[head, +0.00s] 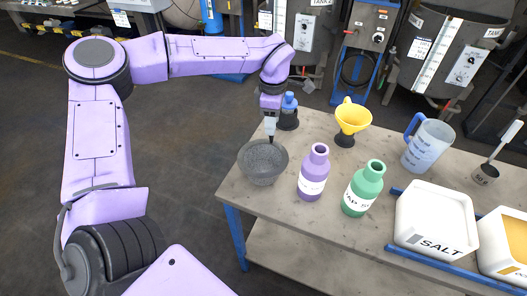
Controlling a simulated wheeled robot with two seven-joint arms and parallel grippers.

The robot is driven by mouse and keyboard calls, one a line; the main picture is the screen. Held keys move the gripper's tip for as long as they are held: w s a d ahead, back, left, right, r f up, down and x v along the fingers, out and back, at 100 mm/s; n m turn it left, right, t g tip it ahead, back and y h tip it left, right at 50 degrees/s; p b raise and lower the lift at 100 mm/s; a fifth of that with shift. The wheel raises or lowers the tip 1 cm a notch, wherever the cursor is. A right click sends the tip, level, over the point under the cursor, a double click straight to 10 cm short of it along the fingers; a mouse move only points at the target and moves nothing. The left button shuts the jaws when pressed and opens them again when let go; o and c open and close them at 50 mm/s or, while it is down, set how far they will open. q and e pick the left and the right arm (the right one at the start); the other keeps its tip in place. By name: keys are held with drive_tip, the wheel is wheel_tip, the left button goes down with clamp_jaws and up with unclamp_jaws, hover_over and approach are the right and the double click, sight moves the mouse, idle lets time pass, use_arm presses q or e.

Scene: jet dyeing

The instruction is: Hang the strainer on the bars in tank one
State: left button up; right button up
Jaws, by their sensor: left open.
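The strainer, a grey speckled mesh bowl (263,172), sits upright on the left corner of the table. My left gripper (271,138) points down at the bowl's far rim, slightly right of its middle. It is open; its fingers look close to the rim, and I cannot tell whether they touch it. A tank labelled "TANK 2" (300,28) stands behind the table. Another tank (440,55) stands at the back right, its label number hard to read. No bars are clearly visible. My right gripper is out of view.
On the table (240,190) are a purple bottle (312,178), a green bottle (362,192), a yellow funnel (352,118), a blue-capped bottle (289,108), a measuring jug (427,145), a ladle (485,173) and a salt box (435,220). The floor left of the table is clear.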

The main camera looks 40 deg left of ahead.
sight(271, 142)
use_arm(q)
drive_tip(key=f, duration=0.1)
drive_tip(key=f+p, duration=0.1)
drive_tip(key=f, duration=0.2)
drive_tip(key=shift+s+d+f, duration=0.1)
drive_tip(key=shift+s+d, duration=0.1)
drive_tip(key=shift+s, duration=0.1)
drive_tip(key=shift+w+f, duration=0.1)
drive_tip(key=shift+f, duration=0.4)
clamp_jaws()
drive_tip(key=shift+r, duration=0.15)
